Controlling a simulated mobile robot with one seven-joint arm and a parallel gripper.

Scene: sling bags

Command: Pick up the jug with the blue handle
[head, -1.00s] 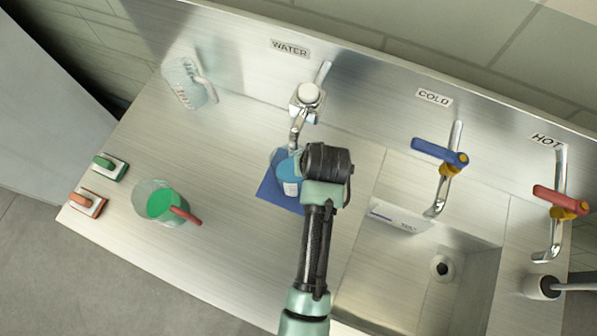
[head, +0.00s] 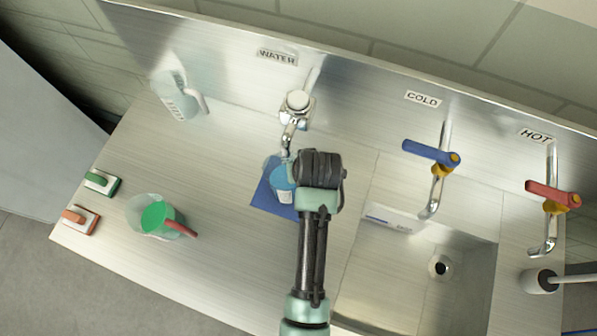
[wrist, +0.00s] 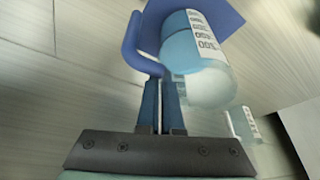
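The jug with the blue handle holds blue liquid and has a white label. In the head view the jug (head: 281,186) is at the blue mat (head: 266,199), partly hidden behind my wrist. In the wrist view the jug (wrist: 190,52) lies in front of the mat (wrist: 222,14), its blue handle (wrist: 130,42) to the left. My gripper (wrist: 161,82) has its two fingers close together at the lower end of the handle and looks shut on it. In the head view my wrist hides the fingers. I cannot tell whether the jug touches the mat.
A tap (head: 297,103) stands just behind the jug. A clear jug (head: 172,92) is back left, and a jug of green liquid with a red handle (head: 155,215) is front left. The sink (head: 400,275), with blue (head: 432,152) and red (head: 553,194) taps, is right.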

